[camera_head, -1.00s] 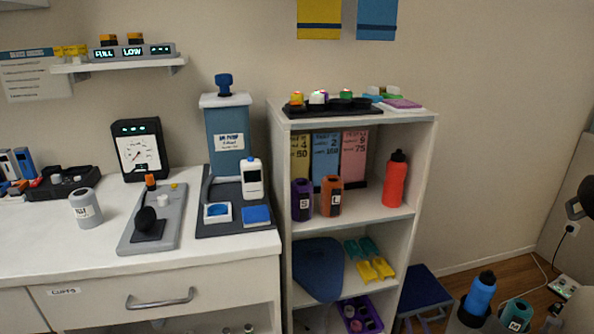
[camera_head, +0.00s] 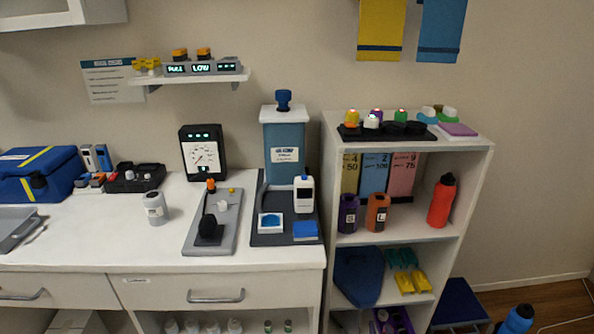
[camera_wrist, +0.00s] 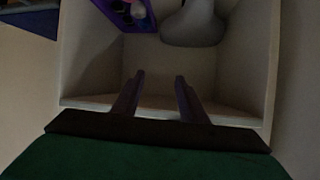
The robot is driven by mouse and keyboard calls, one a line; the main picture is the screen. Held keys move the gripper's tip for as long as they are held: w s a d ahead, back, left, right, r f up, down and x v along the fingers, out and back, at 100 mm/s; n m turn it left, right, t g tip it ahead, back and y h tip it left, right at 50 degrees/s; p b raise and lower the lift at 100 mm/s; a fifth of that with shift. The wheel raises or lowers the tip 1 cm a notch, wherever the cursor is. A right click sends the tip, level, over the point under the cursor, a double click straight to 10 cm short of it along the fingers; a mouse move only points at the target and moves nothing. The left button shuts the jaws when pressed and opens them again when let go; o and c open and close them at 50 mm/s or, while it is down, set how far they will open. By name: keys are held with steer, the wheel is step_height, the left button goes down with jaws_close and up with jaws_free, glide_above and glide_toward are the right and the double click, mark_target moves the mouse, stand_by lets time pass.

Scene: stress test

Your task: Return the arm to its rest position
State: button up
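My gripper (camera_wrist: 158,96) shows in the wrist view. Its two dark fingers are apart, and nothing is between them. It faces the inside of a pale shelf compartment (camera_wrist: 85,70). A purple tray (camera_wrist: 128,18) with small items and a rounded grey-white thing (camera_wrist: 192,25) lie beyond the fingertips. My gripper does not show in the head view, and I cannot tell the arm's pose from these frames.
The white shelf unit (camera_head: 478,165) holds a red bottle (camera_head: 441,202), purple and orange containers and a blue rounded thing (camera_head: 358,276). The counter (camera_head: 110,240) to its left carries several devices. A blue stool (camera_head: 460,300) and a blue bottle (camera_head: 517,319) stand at lower right.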

steer(key=s+a+f+n+g+p, duration=0.1)
steer(key=s+a+g+p, duration=0.55)
steer(key=s+a, duration=0.65)
steer(key=s+a+r+n+g+y+b, duration=0.1)
steer(key=s+r+g, duration=0.2)
steer(key=s+g, duration=0.9)
steer(key=s, duration=1.3)
steer(key=shift+s+a, duration=0.2)
steer(key=shift+s, duration=0.2)
steer(key=shift+c, duration=1)
steer(key=shift+d, duration=0.1)
